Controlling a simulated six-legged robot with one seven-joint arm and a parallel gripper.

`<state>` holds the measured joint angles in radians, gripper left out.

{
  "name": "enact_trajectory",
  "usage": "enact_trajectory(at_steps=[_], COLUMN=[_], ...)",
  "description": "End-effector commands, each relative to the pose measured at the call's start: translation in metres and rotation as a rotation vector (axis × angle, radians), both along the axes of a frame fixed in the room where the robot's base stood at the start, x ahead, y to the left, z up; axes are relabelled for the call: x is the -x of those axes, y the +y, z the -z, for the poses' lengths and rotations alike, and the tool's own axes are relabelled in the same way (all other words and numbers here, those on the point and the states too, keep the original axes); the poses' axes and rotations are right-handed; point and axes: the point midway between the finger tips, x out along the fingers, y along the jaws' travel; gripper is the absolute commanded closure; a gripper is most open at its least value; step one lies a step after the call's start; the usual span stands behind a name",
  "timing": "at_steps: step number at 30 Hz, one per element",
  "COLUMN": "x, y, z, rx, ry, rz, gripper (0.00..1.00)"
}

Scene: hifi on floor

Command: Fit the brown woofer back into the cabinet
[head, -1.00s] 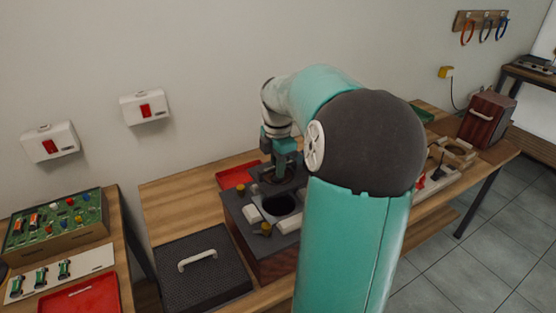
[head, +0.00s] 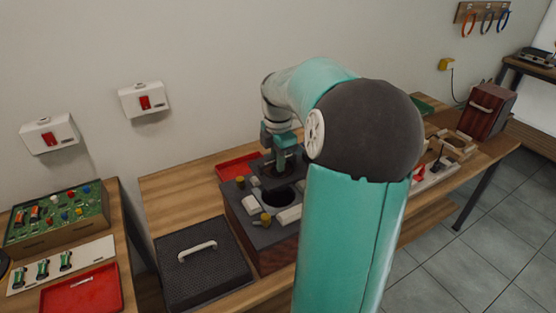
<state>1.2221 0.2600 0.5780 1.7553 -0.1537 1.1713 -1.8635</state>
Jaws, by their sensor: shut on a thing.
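The cabinet (head: 285,256) lies on the bench with a dark grey face up and reddish wood sides. A round dark opening (head: 279,198) shows in its face. My gripper (head: 285,160) points down over the far part of the cabinet, behind that opening. It is shut on a dark round part, which I take to be the brown woofer (head: 278,173). The gripper and my arm hide part of it. I cannot tell whether it sits in the cabinet or just above it.
White blocks (head: 288,214) and yellow-topped pieces (head: 265,219) stand on the cabinet face. A black mesh panel with a handle (head: 203,274) lies left. A red tray (head: 236,166) is behind. Wooden fixtures (head: 456,146) and a red-brown box (head: 487,112) are right. My arm hides the middle.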

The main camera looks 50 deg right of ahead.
Motion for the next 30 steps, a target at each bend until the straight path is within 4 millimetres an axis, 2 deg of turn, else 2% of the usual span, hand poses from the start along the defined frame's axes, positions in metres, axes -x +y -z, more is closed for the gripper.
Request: enact_trajectory(at_steps=[30], x=[0.0], y=[0.0], z=[0.023], rx=[0.002], ry=[-0.002], rz=[0.0], gripper=[1.0])
